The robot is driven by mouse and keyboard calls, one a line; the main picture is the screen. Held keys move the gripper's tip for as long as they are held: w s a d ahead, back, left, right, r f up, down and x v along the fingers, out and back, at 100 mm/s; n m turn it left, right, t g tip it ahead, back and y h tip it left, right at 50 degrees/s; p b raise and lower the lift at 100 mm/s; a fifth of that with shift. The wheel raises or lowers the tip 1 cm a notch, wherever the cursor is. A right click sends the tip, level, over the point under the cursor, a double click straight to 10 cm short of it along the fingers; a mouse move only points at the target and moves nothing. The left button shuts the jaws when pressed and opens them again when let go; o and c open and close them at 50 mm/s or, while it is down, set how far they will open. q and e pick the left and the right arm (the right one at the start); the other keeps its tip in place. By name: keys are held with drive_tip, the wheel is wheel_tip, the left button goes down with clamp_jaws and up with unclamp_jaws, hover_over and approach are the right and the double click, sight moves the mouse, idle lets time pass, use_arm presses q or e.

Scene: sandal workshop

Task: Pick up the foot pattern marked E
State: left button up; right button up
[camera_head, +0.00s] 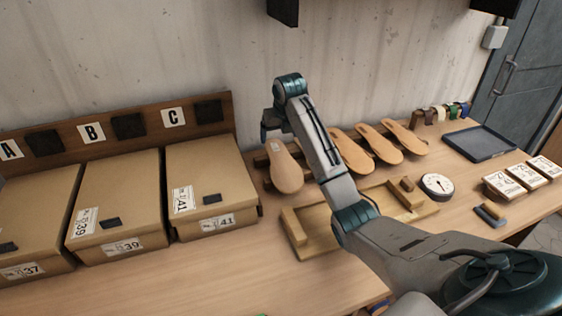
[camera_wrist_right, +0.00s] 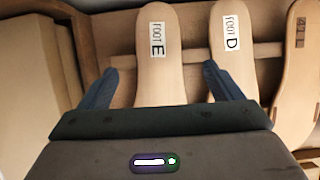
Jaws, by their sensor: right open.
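The foot pattern marked E (camera_wrist_right: 154,75) is a pale, sole-shaped board with a white label in the right wrist view. In the head view, the leftmost pattern (camera_head: 287,177) leans on a wooden rack beside the boxes; its label is too small to read there. My right gripper (camera_wrist_right: 160,68) is open, with one finger on each side of pattern E and a gap at both sides. In the head view this gripper (camera_head: 272,132) is at the pattern's upper end, partly hidden by my wrist. My left gripper is not in view.
The pattern marked D (camera_wrist_right: 231,60) stands close right of E, near my right finger. Several tan soles (camera_head: 352,151) stand farther right. A cardboard box labelled 41 (camera_head: 222,180) is close on the left. A wooden frame (camera_head: 305,240) and a round dial (camera_head: 436,185) lie in front.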

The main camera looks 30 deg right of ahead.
sight(276, 149)
drive_tip(key=shift+x, duration=0.8)
drive_tip(key=p+x, duration=0.1)
drive_tip(key=x, duration=0.1)
drive_tip(key=p+x, duration=0.1)
drive_tip(key=x, duration=0.1)
drive_tip(key=shift+w+a+f, duration=0.1)
drive_tip(key=shift+a+f, duration=0.05)
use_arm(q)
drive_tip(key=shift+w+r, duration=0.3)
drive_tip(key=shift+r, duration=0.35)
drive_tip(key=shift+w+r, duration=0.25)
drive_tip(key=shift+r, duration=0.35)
use_arm(e)
drive_tip(key=shift+w+f, duration=0.15)
drive_tip(key=shift+f, duration=0.2)
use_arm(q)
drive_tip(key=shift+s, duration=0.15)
use_arm(e)
drive_tip(key=c, duration=1.1)
drive_tip(key=shift+r, duration=0.1)
